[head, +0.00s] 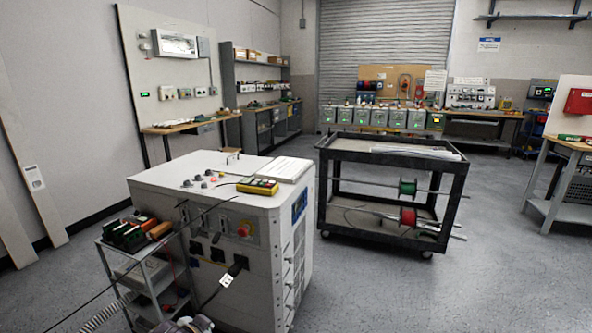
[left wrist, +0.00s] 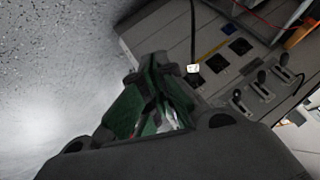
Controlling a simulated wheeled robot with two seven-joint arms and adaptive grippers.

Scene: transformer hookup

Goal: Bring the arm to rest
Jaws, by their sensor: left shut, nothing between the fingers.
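My left gripper (left wrist: 158,75) shows in the left wrist view, dark with green inner parts. Its fingers are shut with nothing held between them. Beyond it, tilted in that view, is the grey panel of the white transformer cabinet (left wrist: 185,30), with dark sockets and a black cable with a white tag (left wrist: 193,68). In the head view the cabinet (head: 270,250) stands at front left, with a black plug (head: 236,268) in its front. A grey shape at the bottom edge, left of centre, may be part of my left arm; I cannot tell. My right gripper is in neither view.
A small shelf cart (head: 125,268) stands against the cabinet's left side. A black cart (head: 392,150) with red and green spools stands behind it to the right. A workbench (head: 550,209) is at far right. Open floor lies at front right.

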